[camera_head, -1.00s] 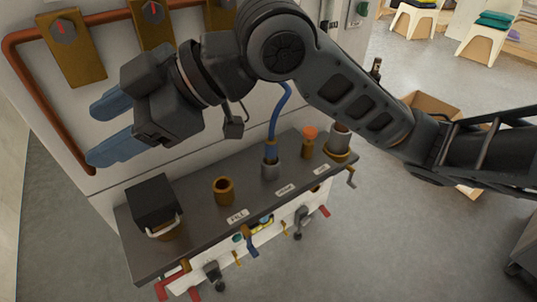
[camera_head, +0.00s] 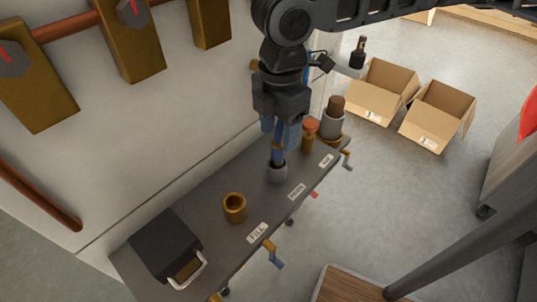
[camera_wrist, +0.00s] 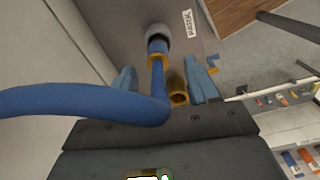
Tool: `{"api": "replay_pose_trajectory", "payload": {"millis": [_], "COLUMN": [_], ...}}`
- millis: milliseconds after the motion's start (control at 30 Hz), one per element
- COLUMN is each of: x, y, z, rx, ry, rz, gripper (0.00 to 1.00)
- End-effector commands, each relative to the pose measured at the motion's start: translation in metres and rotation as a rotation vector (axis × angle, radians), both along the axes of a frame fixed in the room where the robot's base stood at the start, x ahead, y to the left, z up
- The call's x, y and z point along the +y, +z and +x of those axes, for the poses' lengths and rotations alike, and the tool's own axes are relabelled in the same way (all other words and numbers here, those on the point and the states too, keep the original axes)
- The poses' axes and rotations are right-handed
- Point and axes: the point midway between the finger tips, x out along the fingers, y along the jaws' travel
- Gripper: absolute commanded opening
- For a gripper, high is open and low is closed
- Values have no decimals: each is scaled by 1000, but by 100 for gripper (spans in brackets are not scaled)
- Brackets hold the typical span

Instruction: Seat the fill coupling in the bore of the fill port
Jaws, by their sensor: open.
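The fill coupling (camera_head: 277,158), blue with a brass collar, stands in a grey holder (camera_head: 278,174) behind the PARK label. In the wrist view the coupling (camera_wrist: 158,50) sits in that holder, and its blue hose (camera_wrist: 80,100) bends away left. The fill port (camera_head: 234,208) is an empty, upright brass cup behind the FILL label, left of the holder. My gripper (camera_head: 280,138) points down over the coupling. In the wrist view its open blue fingers (camera_wrist: 163,84) lie either side of the hose; I see no grip. A brass ring (camera_wrist: 178,95) shows between them, partly hidden.
A black box with a handle (camera_head: 166,245) stands at the shelf's left end. The wall (camera_head: 170,105) rises behind. The grey shelf (camera_head: 225,247) is clear around the fill port.

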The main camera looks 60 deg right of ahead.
Motion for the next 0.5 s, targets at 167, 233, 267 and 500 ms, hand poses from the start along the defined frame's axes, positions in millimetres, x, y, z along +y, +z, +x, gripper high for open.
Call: {"api": "replay_pose_trajectory", "payload": {"millis": [167,233,267,500], "x": [0,0,0,-1], "y": [-18,-27,-31,-61], "z": [1,1,2,3], "rx": [-1,0,0,-2], "ry": [0,1,1,-1], "rz": [2,2,2,1], "gripper": [59,59,59,59]}}
